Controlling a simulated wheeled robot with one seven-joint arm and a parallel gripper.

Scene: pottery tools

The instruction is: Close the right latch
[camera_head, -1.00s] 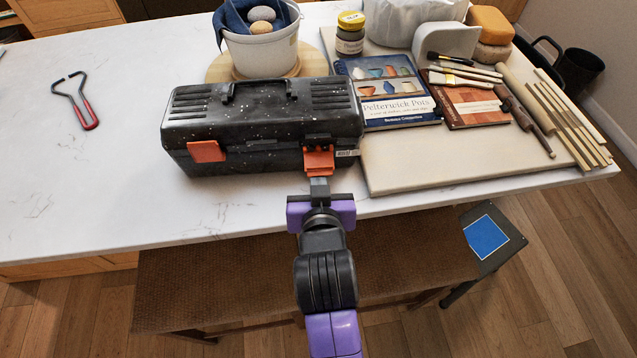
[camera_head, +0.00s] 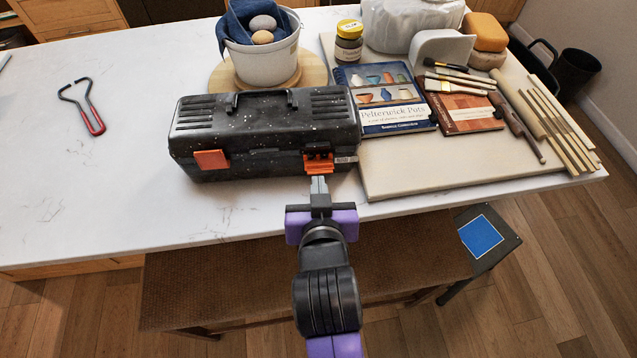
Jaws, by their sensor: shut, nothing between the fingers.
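A black, white-speckled toolbox (camera_head: 262,130) sits on the white table with its lid down. Its right latch (camera_head: 319,165) is orange, on the front face near the right end. Dark gaps show at its upper part; I cannot tell whether it is fully fastened. The orange left latch (camera_head: 211,160) lies flat against the front. My gripper (camera_head: 319,184) is shut and empty, its fingers pointing at the toolbox just below and in front of the right latch. I cannot tell whether the fingertips touch it.
A board (camera_head: 440,178) with books and tools lies close to the toolbox's right. A white bucket (camera_head: 262,60) stands behind it. A red-handled wire tool (camera_head: 92,115) lies at the left. A brown bench (camera_head: 220,285) stands below the table's front edge.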

